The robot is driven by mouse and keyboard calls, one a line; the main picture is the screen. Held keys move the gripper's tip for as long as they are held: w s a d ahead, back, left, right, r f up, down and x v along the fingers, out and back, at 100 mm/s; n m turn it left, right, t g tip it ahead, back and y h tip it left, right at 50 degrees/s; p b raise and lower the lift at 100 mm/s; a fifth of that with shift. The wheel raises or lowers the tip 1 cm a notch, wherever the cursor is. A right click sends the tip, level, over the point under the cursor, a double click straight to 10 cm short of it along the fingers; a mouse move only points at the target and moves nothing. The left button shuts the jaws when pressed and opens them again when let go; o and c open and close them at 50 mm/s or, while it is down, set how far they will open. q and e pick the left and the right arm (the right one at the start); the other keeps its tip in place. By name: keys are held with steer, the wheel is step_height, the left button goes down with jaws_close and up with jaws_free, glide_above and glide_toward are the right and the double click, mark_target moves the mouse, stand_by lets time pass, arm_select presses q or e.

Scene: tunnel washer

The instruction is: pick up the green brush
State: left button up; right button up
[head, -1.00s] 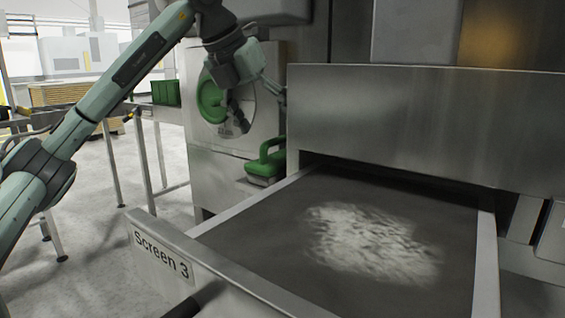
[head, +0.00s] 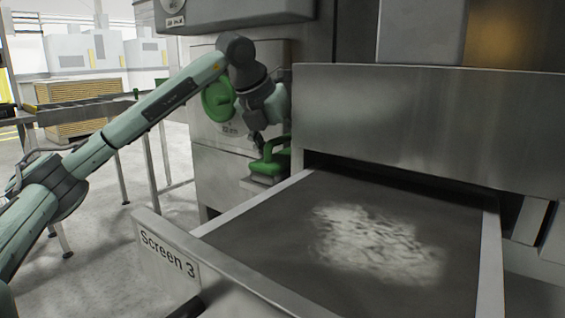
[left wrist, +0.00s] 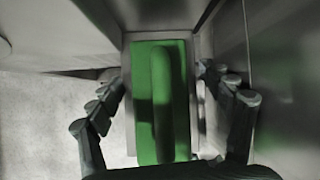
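The green brush (head: 268,165) rests on a small ledge beside the screen drawer, its arched handle facing up. In the left wrist view the brush (left wrist: 171,120) lies lengthwise in the middle of the picture, below the gripper. My left gripper (head: 262,142) is just above the handle. In the left wrist view its fingers (left wrist: 165,100) are spread open, one on each side of the brush, with nothing held. Whether they touch it cannot be seen. My right gripper is in neither view.
The pulled-out drawer labelled Screen 3 (head: 240,232) holds a patch of pale lint (head: 375,243). A steel housing (head: 420,125) stands right of my gripper, close to it. A machine with a round green part (head: 215,103) is behind. Open floor (head: 100,245) lies at left.

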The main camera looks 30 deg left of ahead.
mark_target(284, 153)
arm_select(q)
steer(key=c, duration=1.3)
steer(key=shift+r, duration=0.4)
steer(key=shift+c, duration=1.1)
steer(key=r, duration=0.2)
steer(key=a+r, duration=0.1)
steer(key=r, duration=0.1)
steer(key=shift+s, duration=0.15)
steer(key=s+a+r, duration=0.5)
steer(key=a+r, duration=0.1)
steer(key=a, duration=0.3)
steer(key=shift+s+r, duration=0.15)
steer(key=shift+s, duration=0.1)
